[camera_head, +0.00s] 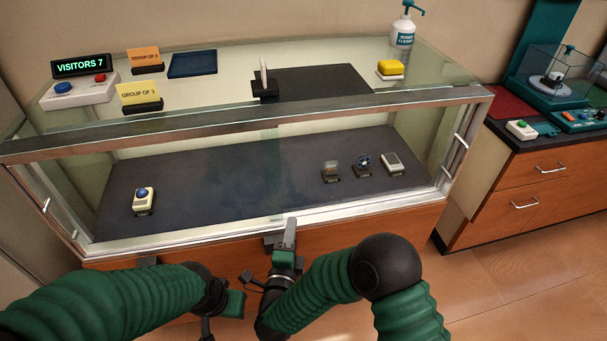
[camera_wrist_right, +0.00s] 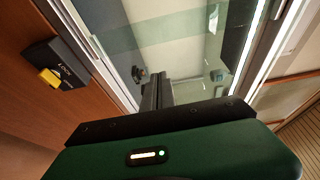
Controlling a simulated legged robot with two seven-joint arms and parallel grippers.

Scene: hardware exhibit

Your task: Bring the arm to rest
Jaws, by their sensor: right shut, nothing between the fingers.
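My right gripper (camera_head: 289,234) is in front of the display case's lower front frame, near the middle of the front. Its fingers are together and empty, pointing toward the case. In the right wrist view the closed fingers (camera_wrist_right: 157,92) stand before the glass. My right arm, with green ribbed sleeves, bends in from the lower right. My left arm comes in from the lower left.
The glass display case (camera_head: 330,213) stands close ahead, with several small devices inside. A dark lock box with a yellow part (camera_wrist_right: 50,77) is on the wooden front, left of my fingers in the wrist view. A wooden cabinet (camera_head: 520,200) stands right. Open floor (camera_head: 530,262) lies at lower right.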

